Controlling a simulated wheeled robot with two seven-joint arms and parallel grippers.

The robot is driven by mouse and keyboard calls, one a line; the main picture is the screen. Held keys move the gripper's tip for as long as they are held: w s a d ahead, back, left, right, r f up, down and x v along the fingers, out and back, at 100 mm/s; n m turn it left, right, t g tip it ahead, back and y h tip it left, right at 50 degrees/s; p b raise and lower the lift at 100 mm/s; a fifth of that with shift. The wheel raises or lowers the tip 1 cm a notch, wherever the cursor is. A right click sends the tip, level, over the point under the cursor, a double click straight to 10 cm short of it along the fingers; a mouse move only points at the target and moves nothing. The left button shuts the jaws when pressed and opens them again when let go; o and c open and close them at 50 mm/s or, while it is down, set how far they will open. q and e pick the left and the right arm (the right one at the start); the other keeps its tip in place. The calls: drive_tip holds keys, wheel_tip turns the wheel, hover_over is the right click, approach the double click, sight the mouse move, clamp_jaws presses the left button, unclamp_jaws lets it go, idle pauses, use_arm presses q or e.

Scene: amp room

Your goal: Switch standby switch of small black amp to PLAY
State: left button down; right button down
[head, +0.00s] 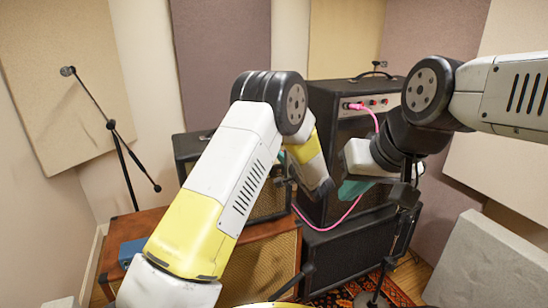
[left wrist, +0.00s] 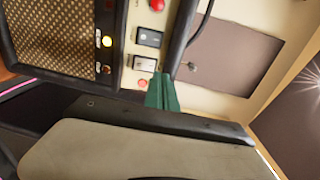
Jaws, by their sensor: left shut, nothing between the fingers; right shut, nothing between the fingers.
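The small black amp (head: 192,146) with a tan grille stands on a brown cabinet, partly hidden behind my left arm. In the left wrist view its panel appears turned sideways, with a lit yellow lamp (left wrist: 107,41), a red lamp (left wrist: 157,5) and two rocker switches, one dark (left wrist: 149,38) and one paler (left wrist: 144,63). Their labels are too small to read, so I cannot tell which is standby or its position. My left gripper (left wrist: 161,78) is shut and empty, its green tips close beside the paler switch; contact is unclear. My right gripper (head: 352,190) is shut and empty before the large amp.
A large black amp (head: 335,118) with a pink cable (head: 376,122) stands on a black cabinet (head: 350,248) at right. The brown cabinet (head: 148,222) carries a blue box (head: 131,252). A microphone stand (head: 118,140) is at left, and a grey panel (head: 488,265) leans at right.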

use_arm(q)
drive_tip(key=r+v, duration=0.2)
drive_tip(key=v, duration=0.6)
drive_tip(key=shift+d, duration=0.15)
drive_tip(key=s+a+r+n+g+y, duration=0.1)
drive_tip(key=s+a+r+n+g, duration=0.15)
drive_tip(key=s+a, duration=0.4)
drive_tip(key=s+a+r+n+g, duration=0.2)
drive_tip(key=s+a+n+g, duration=0.15)
drive_tip(key=a, duration=0.55)
drive_tip(key=s+a+r+n+g+y, duration=0.15)
drive_tip(key=s+a+g, duration=0.25)
drive_tip(key=a, duration=0.4)
drive_tip(key=s+a+r+n+g+h, duration=0.1)
drive_tip(key=s+n+h, duration=0.15)
drive_tip(key=s, duration=0.45)
drive_tip(key=s+a+r+n+g+h, duration=0.1)
drive_tip(key=s+h, duration=0.3)
drive_tip(key=s, duration=0.3)
drive_tip(key=s+d+r+n+t+h, duration=0.1)
drive_tip(key=s+d+r+t+h, duration=0.1)
drive_tip(key=s+d+h, duration=0.3)
drive_tip(key=shift+s+r+n, duration=0.4)
drive_tip(key=shift+s+r, duration=0.4)
drive_tip(key=shift+s, duration=0.3)
drive_tip(key=c, duration=2.1)
unclamp_jaws()
